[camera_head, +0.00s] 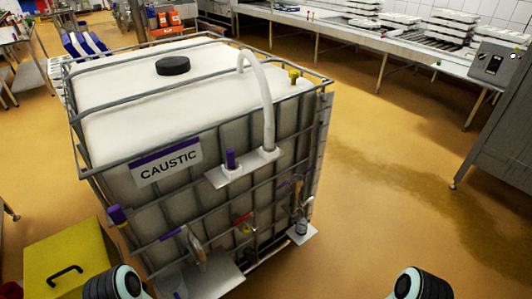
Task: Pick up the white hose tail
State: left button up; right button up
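A white hose (266,105) arches over the top front edge of a caged white tank (150,110) labelled CAUSTIC. One end of the hose bends down at the tank top. The other hangs down the front face to a small metal bracket (240,168), beside a purple upright piece (231,159). I cannot tell whether that lower end is fixed there. Rounded parts of my two arms show at the bottom edge, left and right of the middle. Neither gripper's fingers can be seen.
Metal cage bars surround the tank. Valve-like fittings (196,248) and small shelves stick out from its front. A yellow box (70,262) with a black handle stands at lower left. A long steel bench (400,45) runs along the back. The floor right of the tank is clear, partly wet.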

aim_at(268, 146)
jog(key=i+l+u, duration=0.1)
jog(key=i+l, duration=0.25)
jog(key=i+l+u, duration=0.1)
jog(key=i+l, duration=0.2)
jog(key=l, duration=0.25)
jog(key=i+l, duration=0.3)
jog(key=l, duration=0.15)
jog(key=i+u, duration=0.05)
